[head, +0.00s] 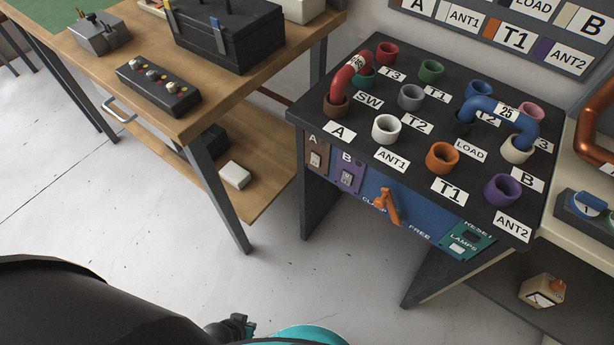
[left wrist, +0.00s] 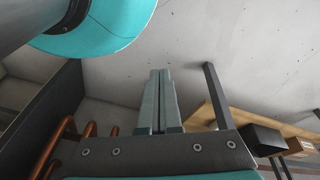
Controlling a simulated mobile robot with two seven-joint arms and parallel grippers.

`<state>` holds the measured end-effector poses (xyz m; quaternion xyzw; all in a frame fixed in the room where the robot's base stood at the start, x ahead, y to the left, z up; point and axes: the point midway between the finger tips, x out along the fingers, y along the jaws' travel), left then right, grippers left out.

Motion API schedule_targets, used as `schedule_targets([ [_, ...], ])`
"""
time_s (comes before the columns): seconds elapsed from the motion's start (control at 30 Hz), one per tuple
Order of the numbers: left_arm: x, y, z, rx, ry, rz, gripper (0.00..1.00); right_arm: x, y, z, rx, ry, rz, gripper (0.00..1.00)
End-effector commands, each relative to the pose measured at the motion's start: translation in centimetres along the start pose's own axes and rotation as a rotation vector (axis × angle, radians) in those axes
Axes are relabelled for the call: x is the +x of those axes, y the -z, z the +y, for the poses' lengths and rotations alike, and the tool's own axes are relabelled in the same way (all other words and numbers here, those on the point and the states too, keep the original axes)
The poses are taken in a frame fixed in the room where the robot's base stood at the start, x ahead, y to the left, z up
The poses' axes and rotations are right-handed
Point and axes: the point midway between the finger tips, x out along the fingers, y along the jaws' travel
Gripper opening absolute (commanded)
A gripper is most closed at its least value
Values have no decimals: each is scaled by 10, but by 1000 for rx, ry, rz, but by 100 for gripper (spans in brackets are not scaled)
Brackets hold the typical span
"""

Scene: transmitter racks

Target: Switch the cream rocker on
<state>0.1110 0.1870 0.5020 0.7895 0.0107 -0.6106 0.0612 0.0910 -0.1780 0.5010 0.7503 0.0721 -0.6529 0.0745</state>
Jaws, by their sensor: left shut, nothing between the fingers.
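The black-topped console holds a front panel (head: 375,195) with small rockers. A pale rocker (head: 316,159) sits on the brown section marked A, and a greyish rocker (head: 347,177) on the purple section marked B. A whitish rocker (head: 457,247) sits by the word LAMPS on the green section. I cannot tell which one is the cream rocker, or their positions. My left gripper (left wrist: 160,76) is shut and empty in the left wrist view, touching nothing there. In the head view, my left arm is at the bottom, well short of the console. My right gripper is not seen.
An orange lever (head: 387,205) sticks out from the blue panel section. Red and blue pipes (head: 500,108) bridge rings on the console top. A wooden workbench (head: 255,75) with boxes stands left. Clear floor (head: 310,285) lies between my left arm and the console.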

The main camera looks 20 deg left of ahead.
Motion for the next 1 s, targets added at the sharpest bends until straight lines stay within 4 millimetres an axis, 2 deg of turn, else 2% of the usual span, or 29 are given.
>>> schedule_targets([
  [0.03, 18, 20, 0, -81, -21, 52, 0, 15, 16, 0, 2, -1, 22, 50],
  [0.13, 26, 61, 1, -247, -80, 148, 0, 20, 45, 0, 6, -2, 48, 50],
  [0.27, 28, 115, 4, -443, -183, 267, 0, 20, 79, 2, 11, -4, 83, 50],
  [0.37, 21, 155, 6, -579, -283, 354, 0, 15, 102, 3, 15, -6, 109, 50],
  [0.5, 0, 207, 9, -742, -451, 464, 0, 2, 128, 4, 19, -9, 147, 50],
  [0.57, -13, 227, 12, -803, -533, 504, 0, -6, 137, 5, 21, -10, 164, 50],
  [0.7, -51, 265, 18, -908, -734, 582, 0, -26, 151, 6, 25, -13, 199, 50],
  [0.9, -102, 293, 29, -982, -968, 630, 0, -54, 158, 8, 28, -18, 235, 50],
  [1.0, -118, 299, 32, -996, -1034, 637, 0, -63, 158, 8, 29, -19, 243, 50],
])
